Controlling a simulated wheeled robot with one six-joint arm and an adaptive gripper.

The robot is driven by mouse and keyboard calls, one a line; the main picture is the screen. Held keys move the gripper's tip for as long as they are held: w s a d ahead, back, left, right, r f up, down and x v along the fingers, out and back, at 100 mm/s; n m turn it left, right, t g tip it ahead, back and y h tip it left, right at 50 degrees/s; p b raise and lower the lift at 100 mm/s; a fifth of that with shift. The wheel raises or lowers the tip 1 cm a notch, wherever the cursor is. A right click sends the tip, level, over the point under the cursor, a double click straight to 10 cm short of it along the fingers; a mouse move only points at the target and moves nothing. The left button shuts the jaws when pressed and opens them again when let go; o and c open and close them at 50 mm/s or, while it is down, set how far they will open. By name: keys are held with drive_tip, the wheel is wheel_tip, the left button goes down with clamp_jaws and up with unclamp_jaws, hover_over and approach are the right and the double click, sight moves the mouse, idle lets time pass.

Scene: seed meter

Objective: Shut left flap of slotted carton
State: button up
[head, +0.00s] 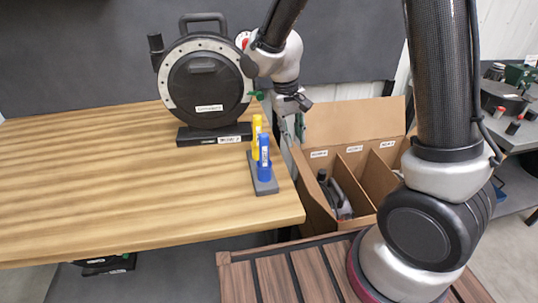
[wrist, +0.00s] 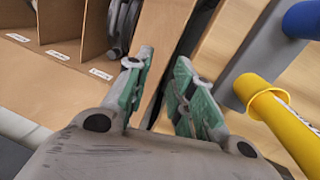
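The slotted carton (head: 387,161) is brown cardboard with dividers and stands to the right of the table. Its far flap (head: 355,119) stands raised. A long cardboard panel along its left side, seemingly the left flap (wrist: 166,30), stands up in the wrist view. My gripper (head: 292,129) points down over the carton's far left corner. In the wrist view its green-padded fingers (wrist: 164,62) are apart, with the panel's edge between them. I cannot tell whether either finger touches it.
The wooden table (head: 90,180) lies close left of the carton, with a narrow gap. A yellow marker (wrist: 285,120) and a blue marker (head: 264,160) stand in a grey holder (head: 267,187) near the table's edge. A round black device (head: 206,85) stands behind. A black tool (head: 335,194) lies in the carton's left compartment.

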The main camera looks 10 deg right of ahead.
sight(294, 154)
drive_tip(key=shift+m, duration=0.5)
drive_tip(key=f, duration=0.7)
drive_tip(key=shift+w+d+f, duration=0.3)
drive_tip(key=shift+w+d, duration=0.05)
drive_tip(key=shift+d, duration=0.05)
drive_tip(key=shift+c, duration=0.2)
clamp_jaws()
